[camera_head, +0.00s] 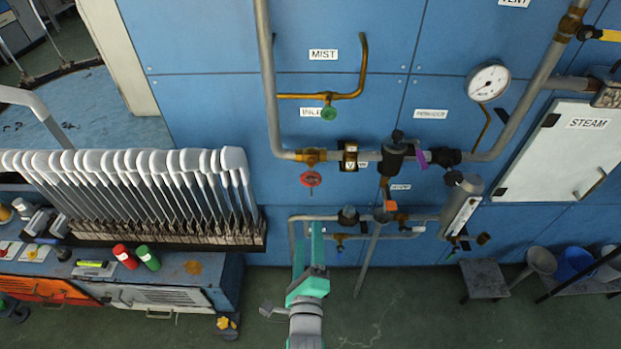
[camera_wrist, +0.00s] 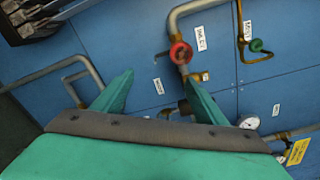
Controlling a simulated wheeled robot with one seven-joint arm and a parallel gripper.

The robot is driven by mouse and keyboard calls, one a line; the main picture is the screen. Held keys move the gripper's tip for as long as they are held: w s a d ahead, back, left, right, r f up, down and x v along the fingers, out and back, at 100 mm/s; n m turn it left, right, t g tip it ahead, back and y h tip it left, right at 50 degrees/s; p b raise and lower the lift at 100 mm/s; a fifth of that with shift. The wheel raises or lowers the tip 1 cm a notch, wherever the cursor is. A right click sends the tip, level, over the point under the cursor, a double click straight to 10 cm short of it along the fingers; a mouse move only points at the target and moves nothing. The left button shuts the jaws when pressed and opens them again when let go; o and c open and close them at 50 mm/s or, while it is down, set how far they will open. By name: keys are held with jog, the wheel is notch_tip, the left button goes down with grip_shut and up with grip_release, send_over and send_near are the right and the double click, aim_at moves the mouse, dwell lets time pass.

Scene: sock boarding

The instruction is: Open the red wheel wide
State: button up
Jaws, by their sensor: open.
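The red wheel (camera_head: 311,179) is a small round handwheel on a brass valve (camera_head: 311,156), low on the grey pipe against the blue wall. In the wrist view the red wheel (camera_wrist: 181,53) shows beyond my fingers, near the tip of the right finger in the picture. My gripper (camera_head: 308,228) is teal and open, with its two fingers apart and nothing between them. In the head view it is below the wheel. It is clear of the wheel, and no contact shows. In the wrist view my gripper (camera_wrist: 157,80) spreads across the middle.
A green handwheel (camera_head: 328,113) sits above the red one under the MIST label (camera_head: 323,54). A lower pipe run (camera_head: 335,217) passes near my fingers. Sock boards (camera_head: 150,180) stand on a bench at left. A gauge (camera_head: 488,83) and white STEAM panel (camera_head: 562,150) are at right.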

aim_at(310, 181)
jog(key=w+r+m, duration=0.1)
jog(key=w, duration=0.4)
jog(key=w+r+m, duration=0.2)
jog(key=w, duration=0.4)
jog(key=w+r+m, duration=0.1)
jog(key=w+r, duration=0.1)
jog(key=w, duration=0.4)
jog(key=shift+d+r+m, duration=0.1)
jog(key=shift+d+m, duration=0.15)
jog(key=shift+m, duration=0.15)
jog(key=c, duration=1)
